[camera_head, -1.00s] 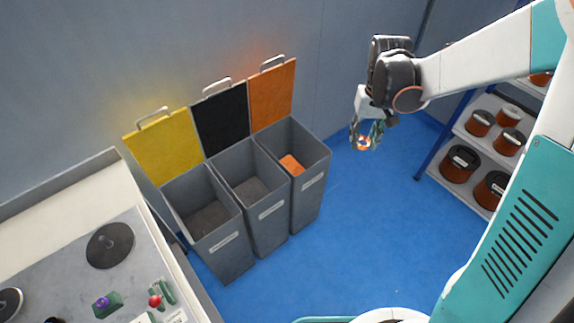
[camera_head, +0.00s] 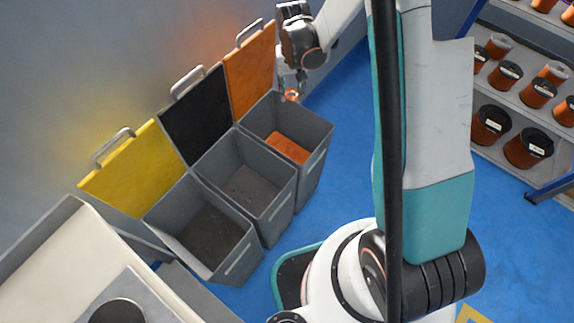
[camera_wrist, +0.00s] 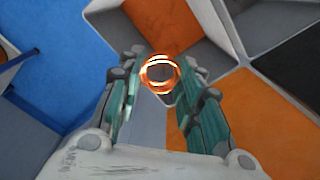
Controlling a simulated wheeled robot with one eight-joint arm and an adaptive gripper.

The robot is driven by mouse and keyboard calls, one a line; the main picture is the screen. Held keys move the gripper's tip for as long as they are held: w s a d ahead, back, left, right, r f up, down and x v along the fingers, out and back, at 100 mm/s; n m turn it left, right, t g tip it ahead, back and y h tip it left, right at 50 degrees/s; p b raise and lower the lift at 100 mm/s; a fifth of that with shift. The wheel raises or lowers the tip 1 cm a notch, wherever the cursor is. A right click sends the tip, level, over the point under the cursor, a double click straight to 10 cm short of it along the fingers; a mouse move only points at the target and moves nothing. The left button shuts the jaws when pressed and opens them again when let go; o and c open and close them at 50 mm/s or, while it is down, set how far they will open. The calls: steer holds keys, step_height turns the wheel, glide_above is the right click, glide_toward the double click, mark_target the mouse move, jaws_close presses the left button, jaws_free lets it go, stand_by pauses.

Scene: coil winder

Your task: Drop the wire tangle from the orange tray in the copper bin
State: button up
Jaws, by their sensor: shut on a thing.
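My gripper (camera_head: 290,88) is shut on the wire tangle (camera_wrist: 160,73), a small ring of shiny copper-orange wire held between the fingertips. The wire tangle also shows in the head view (camera_head: 291,96). The copper bin (camera_head: 318,133) is the grey bin with the raised orange lid (camera_head: 250,70) and an orange floor, at the right end of the row. My gripper is in the air above the bin's back part, in front of the orange lid. In the wrist view the orange lid (camera_wrist: 235,125) and the bin's orange inside (camera_wrist: 165,25) show behind the fingers. The orange tray is not in view.
A bin with a black lid (camera_head: 194,112) and one with a yellow lid (camera_head: 128,172) stand open to the left. A shelf (camera_head: 505,105) with copper spools stands at the right. A pale worktable (camera_head: 45,265) is at the lower left. Blue floor (camera_head: 350,120) is free right of the bins.

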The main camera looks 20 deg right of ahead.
steer(key=shift+m, duration=0.4)
step_height(320, 180, down, 4)
steer(key=shift+w+f+b, duration=0.15)
steer(key=shift+b, duration=0.25)
steer(key=shift+f+b, duration=1.65)
steer(key=shift+f, duration=1.3)
steer(key=o, duration=0.9)
step_height(320, 180, up, 12)
steer(key=shift+r, duration=0.1)
